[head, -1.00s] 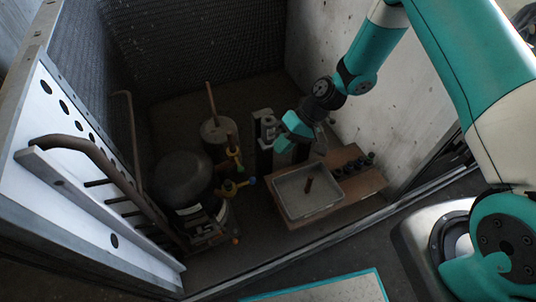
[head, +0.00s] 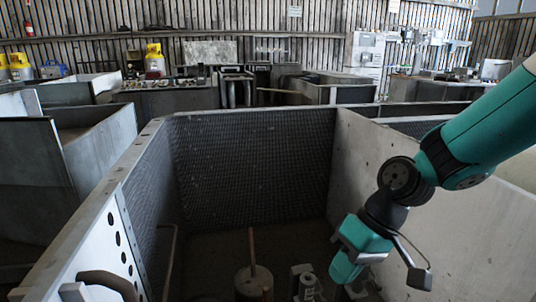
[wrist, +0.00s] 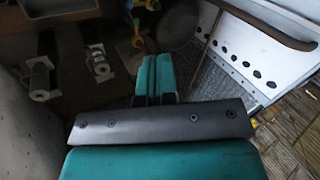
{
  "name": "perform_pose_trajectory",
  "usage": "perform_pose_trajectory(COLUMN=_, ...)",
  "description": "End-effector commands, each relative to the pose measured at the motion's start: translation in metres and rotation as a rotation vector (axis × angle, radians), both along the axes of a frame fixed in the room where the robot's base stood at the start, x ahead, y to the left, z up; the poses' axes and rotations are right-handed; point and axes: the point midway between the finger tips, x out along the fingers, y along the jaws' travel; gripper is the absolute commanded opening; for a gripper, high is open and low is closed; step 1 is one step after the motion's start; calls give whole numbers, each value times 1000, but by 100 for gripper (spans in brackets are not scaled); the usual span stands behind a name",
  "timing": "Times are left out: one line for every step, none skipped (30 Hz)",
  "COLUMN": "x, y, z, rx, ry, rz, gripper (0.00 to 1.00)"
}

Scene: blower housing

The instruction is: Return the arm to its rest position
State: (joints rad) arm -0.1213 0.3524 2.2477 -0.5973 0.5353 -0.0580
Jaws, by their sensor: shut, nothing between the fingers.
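My gripper (head: 345,268) hangs at the end of my teal and black arm, at the lower right of the head view, inside the open-topped housing. In the wrist view my gripper (wrist: 153,70) points down, with its two teal fingers together and nothing between them. Below it, a dark rounded tank (wrist: 180,22) and yellow valve fittings (wrist: 136,30) show apart from the fingers. The lowest part of the gripper is close to the bottom edge of the head view, and the housing floor under it is mostly cut off.
A pale concrete wall (head: 385,160) stands behind and right of my arm. A mesh-lined wall (head: 255,165) closes the back. A white perforated panel (head: 105,250) and a bent pipe (head: 108,282) are at left. Grey fixtures (wrist: 40,78) stand at left in the wrist view.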

Motion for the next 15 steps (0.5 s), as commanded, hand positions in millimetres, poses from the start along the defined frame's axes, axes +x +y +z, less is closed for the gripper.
perform_pose_trajectory(x=-18, y=1, z=22, rx=-17, ry=-34, rz=20, gripper=0)
perform_pose_trajectory(x=-27, y=0, z=31, rx=-27, ry=-47, rz=28, gripper=0)
perform_pose_trajectory(x=-40, y=-1, z=42, rx=-39, ry=-62, rz=39, gripper=0)
perform_pose_trajectory(x=-49, y=-2, z=49, rx=-47, ry=-74, rz=45, gripper=0)
perform_pose_trajectory(x=-57, y=-3, z=55, rx=-57, ry=-84, rz=50, gripper=0)
perform_pose_trajectory(x=-68, y=-5, z=62, rx=-65, ry=-98, rz=56, gripper=0)
perform_pose_trajectory(x=-76, y=-6, z=67, rx=-72, ry=-106, rz=61, gripper=0)
perform_pose_trajectory(x=-83, y=-7, z=71, rx=-77, ry=-116, rz=66, gripper=0)
perform_pose_trajectory(x=-92, y=-9, z=76, rx=-86, ry=-127, rz=70, gripper=0)
perform_pose_trajectory(x=-99, y=-11, z=79, rx=-91, ry=-135, rz=73, gripper=0)
perform_pose_trajectory(x=-106, y=-12, z=82, rx=-95, ry=-144, rz=77, gripper=0)
perform_pose_trajectory(x=-114, y=-14, z=85, rx=-101, ry=-155, rz=81, gripper=0)
perform_pose_trajectory(x=-121, y=-16, z=87, rx=-106, ry=-162, rz=84, gripper=0)
perform_pose_trajectory(x=-126, y=-17, z=89, rx=-110, ry=-170, rz=86, gripper=0)
perform_pose_trajectory(x=-134, y=-20, z=91, rx=-116, ry=-181, rz=89, gripper=0)
